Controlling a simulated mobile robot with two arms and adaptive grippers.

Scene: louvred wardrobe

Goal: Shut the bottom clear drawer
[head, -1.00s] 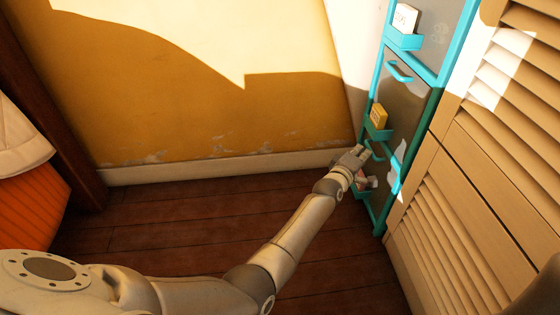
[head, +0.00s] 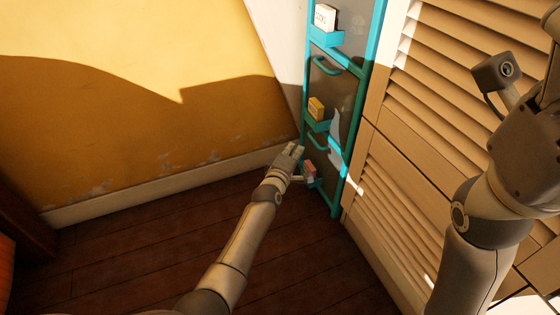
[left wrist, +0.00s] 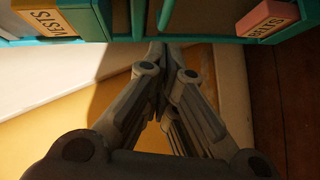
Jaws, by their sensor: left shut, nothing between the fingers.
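The clear drawers sit in a tall turquoise-framed unit. The bottom clear drawer (head: 312,154) has a turquoise handle (head: 318,143) and a pink box in a front holder (head: 309,170). I cannot tell how far its front stands out from the frame. My left gripper (head: 292,149) is shut and empty, just left of that drawer front, near handle height. In the left wrist view my left fingers (left wrist: 158,52) meet at the tips, below turquoise bars; contact is unclear. My right arm shows at the right, but its fingertips are not visible.
A yellow box (head: 316,107) sits on the middle drawer; in the left wrist view a pink box (left wrist: 267,17) reads BELTS. Louvred wardrobe doors (head: 390,200) stand right of the unit. A yellow wall (head: 130,120) lies left. The dark wood floor (head: 150,240) is clear.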

